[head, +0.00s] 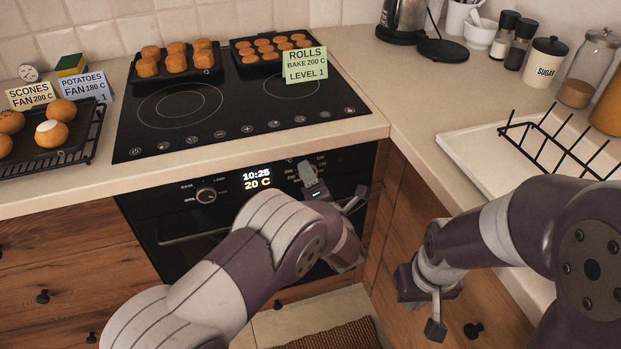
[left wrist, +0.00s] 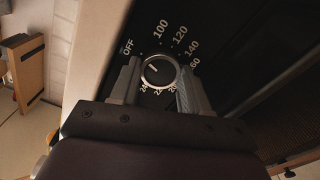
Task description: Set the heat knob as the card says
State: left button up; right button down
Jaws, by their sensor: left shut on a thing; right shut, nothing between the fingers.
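The heat knob (left wrist: 158,70) is a round dark dial with a silver rim. Its white mark points to the upper left, toward OFF as far as I can tell. My left gripper (head: 306,171) is shut on the knob; in the left wrist view its fingers (left wrist: 155,88) stand on either side of it. In the head view the gripper hides the knob. The green rolls card (head: 305,65) reads BAKE 200 C, LEVEL 1. The oven display (head: 257,180) shows 10:25 and 20 C. My right gripper (head: 436,315) is shut and empty, low in front of the right cabinet.
Another knob (head: 206,194) sits left of the display. Cards for scones (head: 30,96), FAN 200 C, and potatoes (head: 84,85), FAN 180 C, stand at the left. Trays of rolls stand on the hob (head: 235,110). A dish rack (head: 560,140) is at right.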

pick_arm(q)
jog(key=m, duration=0.3)
jog(key=shift+m, duration=0.4)
jog(key=m+p, duration=0.1)
jog(key=m, duration=0.3)
jog(key=shift+m, duration=0.3)
jog(key=m+p, duration=0.1)
jog(key=m, duration=0.2)
jog(key=shift+m, duration=0.3)
jog(key=m+p, duration=0.2)
jog(key=m, duration=0.2)
jog(key=shift+m, duration=0.3)
jog(key=m+p, duration=0.1)
jog(key=m, duration=0.3)
jog(key=m+p, duration=0.2)
jog(key=m, duration=0.3)
jog(key=m+p, duration=0.1)
jog(key=m, duration=0.3)
jog(key=shift+m+p, duration=0.6)
jog(key=shift+m, duration=1.1)
